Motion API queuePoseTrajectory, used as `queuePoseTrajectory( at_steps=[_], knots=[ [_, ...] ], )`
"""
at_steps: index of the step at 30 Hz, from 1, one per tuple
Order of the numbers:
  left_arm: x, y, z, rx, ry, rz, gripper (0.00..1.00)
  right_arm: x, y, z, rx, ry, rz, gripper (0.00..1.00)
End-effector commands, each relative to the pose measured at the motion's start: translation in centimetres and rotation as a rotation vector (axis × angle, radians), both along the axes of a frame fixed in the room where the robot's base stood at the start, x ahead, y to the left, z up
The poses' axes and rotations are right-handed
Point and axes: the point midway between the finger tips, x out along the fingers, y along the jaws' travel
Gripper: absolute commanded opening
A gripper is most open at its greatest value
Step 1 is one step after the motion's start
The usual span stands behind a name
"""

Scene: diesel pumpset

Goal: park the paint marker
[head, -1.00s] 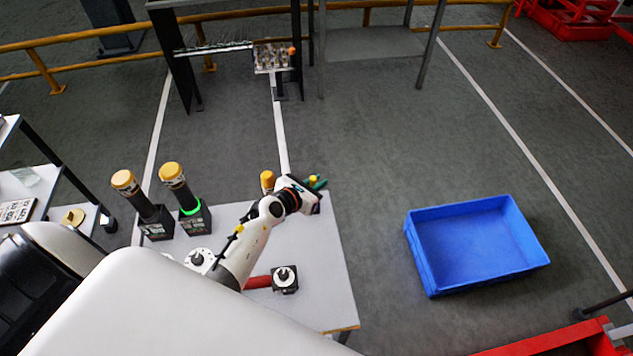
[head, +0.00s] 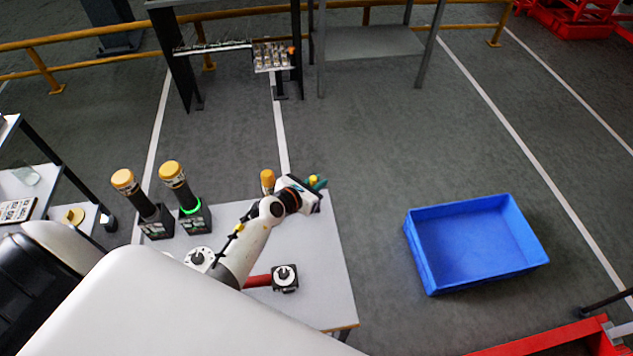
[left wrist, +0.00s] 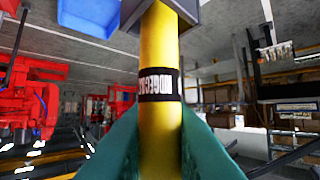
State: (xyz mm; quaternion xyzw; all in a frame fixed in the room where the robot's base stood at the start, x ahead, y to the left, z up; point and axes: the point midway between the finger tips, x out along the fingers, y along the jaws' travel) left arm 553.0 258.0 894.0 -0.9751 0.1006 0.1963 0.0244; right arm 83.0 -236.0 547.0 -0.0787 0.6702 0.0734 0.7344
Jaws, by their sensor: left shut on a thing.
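The paint marker (left wrist: 158,45) is a yellow cylinder with a black lettered band, seen large in the left wrist view. My left gripper (left wrist: 160,150) has its two teal fingers shut on it, one on each side, below the band. The marker's top end meets a dark grey block at the top edge of that view; I cannot tell what this block is. In the head view my left gripper (head: 317,184) is above the far right part of the white table (head: 325,250), with only a small yellow bit of the marker (head: 313,180) showing. My right gripper is not in view.
Two black holders with yellow-capped cylinders (head: 172,171) stand left of the arm; one has a green-lit ring. Another yellow cap (head: 267,180) shows behind my wrist. A black block with a knob (head: 285,278) sits on the table. A blue crate (head: 475,245) stands on the floor at right.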

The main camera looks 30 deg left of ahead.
Motion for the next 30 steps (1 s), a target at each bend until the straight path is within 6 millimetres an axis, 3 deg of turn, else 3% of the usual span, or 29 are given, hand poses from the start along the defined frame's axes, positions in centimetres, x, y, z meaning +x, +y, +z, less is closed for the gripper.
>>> queuePoseTrajectory(
  at_steps=[16, 17, 21, 30],
  knots=[
    [0.03, 0.0, -1.18, 0.0, -0.001, 0.0, 0.0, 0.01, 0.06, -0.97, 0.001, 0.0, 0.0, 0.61],
    [0.03, 0.0, -1.06, 0.0, -0.001, 0.0, 0.21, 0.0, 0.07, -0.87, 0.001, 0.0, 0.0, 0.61],
    [0.01, 0.01, -1.06, 0.0, -0.001, 0.0, 0.41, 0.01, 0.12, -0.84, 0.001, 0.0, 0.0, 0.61],
    [0.01, 0.12, -0.99, 0.0, 0.0, 0.0, 0.41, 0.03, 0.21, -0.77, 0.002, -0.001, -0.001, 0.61]
  ],
)
